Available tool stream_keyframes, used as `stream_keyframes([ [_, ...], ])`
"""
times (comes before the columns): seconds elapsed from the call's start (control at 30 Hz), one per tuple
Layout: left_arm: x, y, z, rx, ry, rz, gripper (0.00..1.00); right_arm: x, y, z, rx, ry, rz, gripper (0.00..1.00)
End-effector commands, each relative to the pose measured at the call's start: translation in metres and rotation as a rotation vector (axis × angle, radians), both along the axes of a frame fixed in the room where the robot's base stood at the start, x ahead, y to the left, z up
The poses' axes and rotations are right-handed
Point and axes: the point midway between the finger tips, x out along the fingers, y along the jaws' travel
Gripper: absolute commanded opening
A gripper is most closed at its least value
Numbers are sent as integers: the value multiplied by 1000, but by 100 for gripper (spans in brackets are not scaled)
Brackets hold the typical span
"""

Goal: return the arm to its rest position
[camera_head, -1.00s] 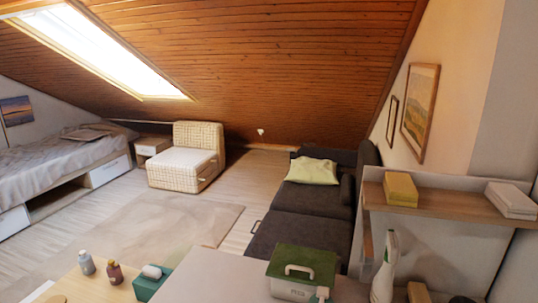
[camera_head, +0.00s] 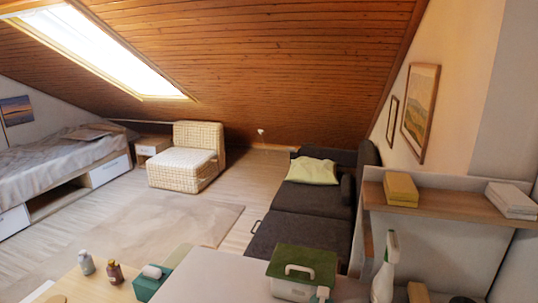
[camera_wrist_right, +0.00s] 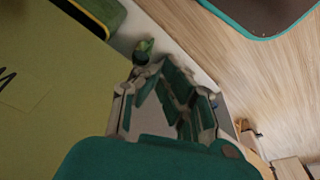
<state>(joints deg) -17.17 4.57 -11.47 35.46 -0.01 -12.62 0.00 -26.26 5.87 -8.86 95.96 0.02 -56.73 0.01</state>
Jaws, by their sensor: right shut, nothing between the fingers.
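My right gripper (camera_wrist_right: 165,85) shows in the right wrist view, with its teal body at the bottom and its fingers reaching up the middle. It is shut with nothing held. A small green and pale thing (camera_wrist_right: 145,48) shows just beyond the fingers, too small to name. Neither gripper nor arm shows in the head view. My left gripper is not in view.
In the head view, a green-lidded box (camera_head: 303,271), a spray bottle (camera_head: 384,275), two small bottles (camera_head: 87,263) and a green tissue box (camera_head: 150,283) stand in front. A shelf (camera_head: 440,202) juts out at right. The rug (camera_head: 150,230) is clear.

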Motion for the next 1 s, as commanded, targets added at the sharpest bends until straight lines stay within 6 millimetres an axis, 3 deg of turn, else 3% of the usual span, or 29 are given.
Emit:
stream_keyframes([
  [0.03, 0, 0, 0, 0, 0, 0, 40, -14, -2, -31, -4, 25, 3, 0],
  [0.2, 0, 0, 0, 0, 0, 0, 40, -66, -10, -115, -9, 68, 12, 0],
  [0.3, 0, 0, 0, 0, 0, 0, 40, -103, -17, -150, -13, 90, 18, 0],
  [0.4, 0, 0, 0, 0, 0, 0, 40, -137, -23, -173, -15, 107, 22, 0],
  [0.5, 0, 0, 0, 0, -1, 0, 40, -161, -28, -186, -18, 117, 26, 0],
  [0.63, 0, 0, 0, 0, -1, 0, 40, -177, -31, -192, -18, 123, 28, 0],
  [1.0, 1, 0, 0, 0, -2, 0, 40, -180, -32, -193, -19, 124, 29, 0],
])
